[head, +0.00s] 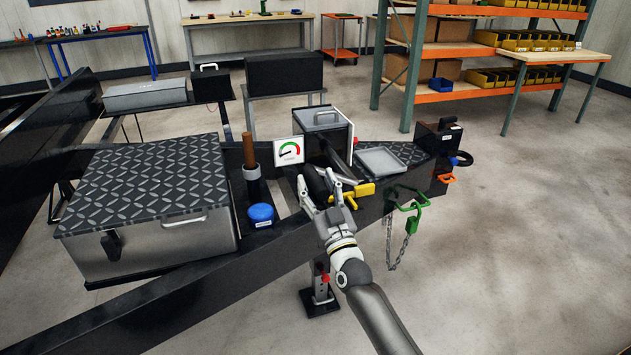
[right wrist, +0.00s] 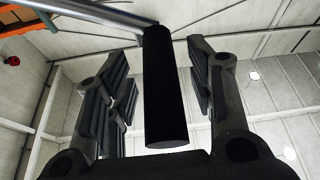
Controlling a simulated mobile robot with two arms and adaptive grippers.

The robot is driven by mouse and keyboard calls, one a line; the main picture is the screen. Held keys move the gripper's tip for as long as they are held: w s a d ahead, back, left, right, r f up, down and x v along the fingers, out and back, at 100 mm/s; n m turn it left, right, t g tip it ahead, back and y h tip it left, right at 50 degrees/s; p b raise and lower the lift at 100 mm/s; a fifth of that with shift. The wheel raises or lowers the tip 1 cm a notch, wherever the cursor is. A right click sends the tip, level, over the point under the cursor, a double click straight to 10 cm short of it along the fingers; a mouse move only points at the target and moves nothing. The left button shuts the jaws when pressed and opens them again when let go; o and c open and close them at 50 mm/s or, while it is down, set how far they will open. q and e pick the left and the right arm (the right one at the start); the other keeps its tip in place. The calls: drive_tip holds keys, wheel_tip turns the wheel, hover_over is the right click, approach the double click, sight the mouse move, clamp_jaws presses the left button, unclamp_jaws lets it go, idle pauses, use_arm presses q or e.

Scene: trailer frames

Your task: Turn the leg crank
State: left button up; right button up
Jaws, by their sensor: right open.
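The leg crank's black grip (right wrist: 165,90) hangs from a grey metal bar (right wrist: 95,12) in the right wrist view. My right gripper (right wrist: 165,95) is open, with one finger on each side of the grip. Gaps show between the grip and both fingers. In the head view, my right gripper (head: 324,188) reaches over the black trailer frame, with a dark grip (head: 315,184) between its fingers. The trailer's leg (head: 320,285) stands below on a dark foot plate. My left gripper is out of view.
A yellow handle (head: 358,191) sits just right of my gripper. A gauge sign (head: 289,150), a blue cap (head: 261,214) and a brown-topped lever (head: 249,155) stand to its left. A green coupling with chain (head: 412,212) hangs right. Floor at right is clear.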

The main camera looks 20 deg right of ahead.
drive_tip(key=shift+w+r, duration=0.2)
drive_tip(key=shift+w, duration=0.25)
clamp_jaws()
